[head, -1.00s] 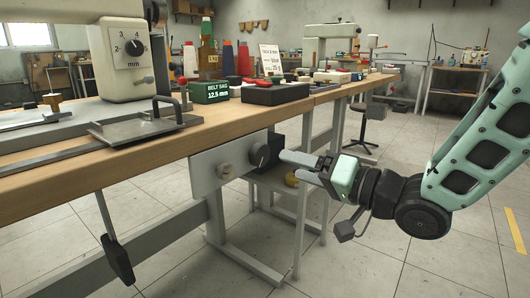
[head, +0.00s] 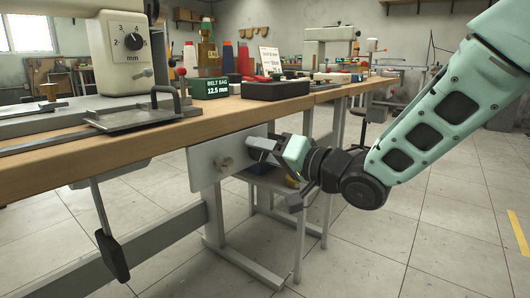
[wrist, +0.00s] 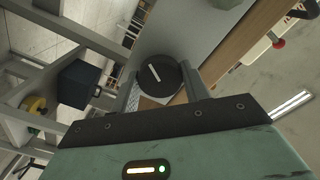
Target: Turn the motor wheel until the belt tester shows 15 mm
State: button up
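The belt tester (head: 213,88) is a dark green box on the bench and reads "BELT SAG 12.5 mm". The motor wheel is a round dark knob with a white mark in the wrist view (wrist: 162,84). It sits on the pale plate (head: 205,172) under the bench edge. My gripper (head: 262,146) is at the wheel and mostly hides it in the head view. In the wrist view its two fingers (wrist: 164,92) are apart, one on each side of the wheel. Whether they touch it is hard to tell.
The bench top (head: 150,135) overhangs just above. A dark pedal-like lever (head: 112,255) hangs at the left. Metal bench legs (head: 302,225) stand below my gripper. The floor at the right is clear.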

jog(key=shift+c, duration=1.3)
jog(key=n+b, duration=0.1)
jog(key=n, duration=0.7)
jog(key=shift+f, duration=0.2)
jog(key=n+b, duration=0.2)
jog(key=n, duration=0.2)
jog(key=shift+d+n, duration=0.1)
jog(key=shift+n, duration=0.3)
jog(key=shift+w+n+b, duration=0.1)
jog(key=shift+n+b, duration=0.95)
jog(key=shift+n, duration=0.85)
jog(key=shift+r, duration=0.1)
